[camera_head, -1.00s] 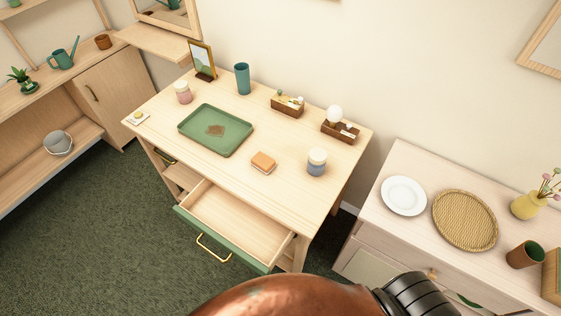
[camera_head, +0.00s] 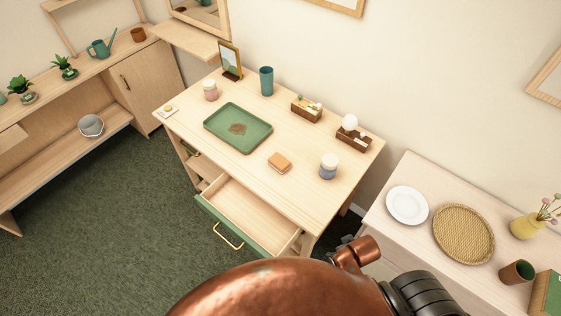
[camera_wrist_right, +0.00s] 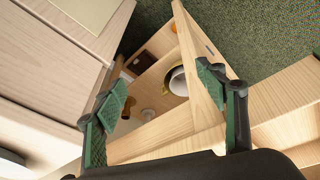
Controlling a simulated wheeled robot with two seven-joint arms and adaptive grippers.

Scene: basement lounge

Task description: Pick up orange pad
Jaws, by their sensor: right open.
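The orange pad (camera_head: 280,163) lies flat on the light wooden desk (camera_head: 304,200), between the green tray and a grey-blue jar with a pale lid. Nothing covers it in the head view. In the right wrist view my right gripper (camera_wrist_right: 163,90) is open, its two green-padded fingers apart with nothing held between them. Behind the fingers are wooden panels and an opening with a white round item and a dark brown item. The pad cannot be made out in that view. My left gripper is not in view.
A green-fronted desk drawer (camera_head: 255,208) stands open. The green tray (camera_head: 238,128), grey-blue jar (camera_head: 328,167), teal cup (camera_head: 266,81), pink jar (camera_head: 210,90) and wooden boxes (camera_head: 353,139) stand on the desk. A cabinet at right holds a white plate (camera_head: 407,205) and woven mat (camera_head: 463,234).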

